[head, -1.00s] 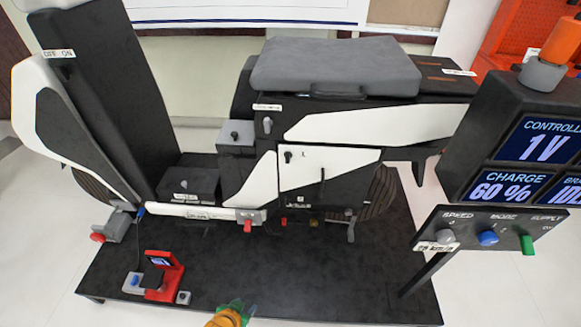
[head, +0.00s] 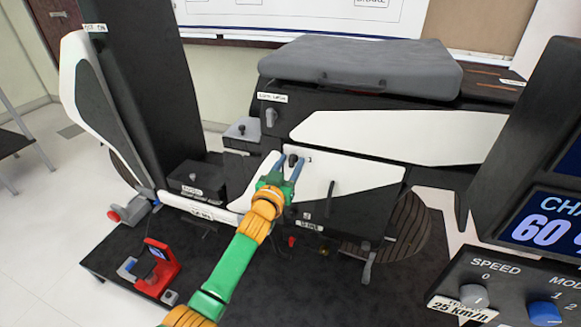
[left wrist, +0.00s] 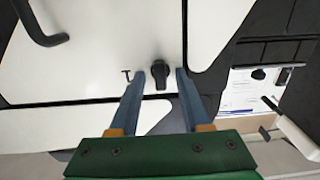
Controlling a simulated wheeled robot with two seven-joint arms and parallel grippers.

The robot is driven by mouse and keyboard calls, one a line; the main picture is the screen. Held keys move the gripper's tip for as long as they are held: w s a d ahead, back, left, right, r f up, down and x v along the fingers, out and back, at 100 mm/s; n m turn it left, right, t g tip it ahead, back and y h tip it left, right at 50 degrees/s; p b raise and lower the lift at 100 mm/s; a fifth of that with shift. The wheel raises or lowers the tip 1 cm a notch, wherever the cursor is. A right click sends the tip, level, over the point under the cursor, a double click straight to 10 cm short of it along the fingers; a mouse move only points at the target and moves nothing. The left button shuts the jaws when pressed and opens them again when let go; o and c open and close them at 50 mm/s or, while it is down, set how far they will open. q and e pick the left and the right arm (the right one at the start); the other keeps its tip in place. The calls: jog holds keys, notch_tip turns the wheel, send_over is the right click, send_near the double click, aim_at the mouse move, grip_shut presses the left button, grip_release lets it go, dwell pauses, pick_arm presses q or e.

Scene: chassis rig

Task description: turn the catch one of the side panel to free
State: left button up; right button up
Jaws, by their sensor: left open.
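The side panel (head: 355,172) is a white plate on the black chassis, with a black bar handle (head: 331,188). Catch one (head: 292,158) is a small black knob at the panel's upper left corner. In the left wrist view the catch (left wrist: 158,72) stands between my fingertips, with a small printed mark beside it. My left gripper (head: 288,163) is open, its blue fingers on either side of the catch with a gap to each. I cannot tell how deep they reach over it. My right gripper is not in view.
A grey seat (head: 360,68) sits above the panel. A red stand with a small screen (head: 160,262) is on the black platform at left. A control console with knobs (head: 510,290) fills the lower right. A grey lever (head: 367,262) hangs below the panel.

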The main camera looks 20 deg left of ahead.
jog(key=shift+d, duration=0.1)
pick_arm(q)
grip_shut()
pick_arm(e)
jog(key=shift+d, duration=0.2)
pick_arm(q)
jog(key=shift+m, duration=0.4)
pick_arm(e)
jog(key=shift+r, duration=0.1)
pick_arm(q)
jog(key=m, duration=0.2)
jog(key=shift+m+p, duration=0.35)
jog(key=shift+m, duration=0.05)
jog(key=m, duration=0.4)
jog(key=shift+m, duration=0.3)
jog(key=m, duration=0.4)
jog(key=shift+d+f+m, duration=0.1)
jog(key=shift+m, duration=0.2)
jog(key=m, duration=0.4)
jog(key=shift+m, duration=0.4)
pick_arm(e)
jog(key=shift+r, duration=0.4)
pick_arm(q)
jog(key=shift+f+m, duration=0.1)
jog(key=shift+m, duration=0.2)
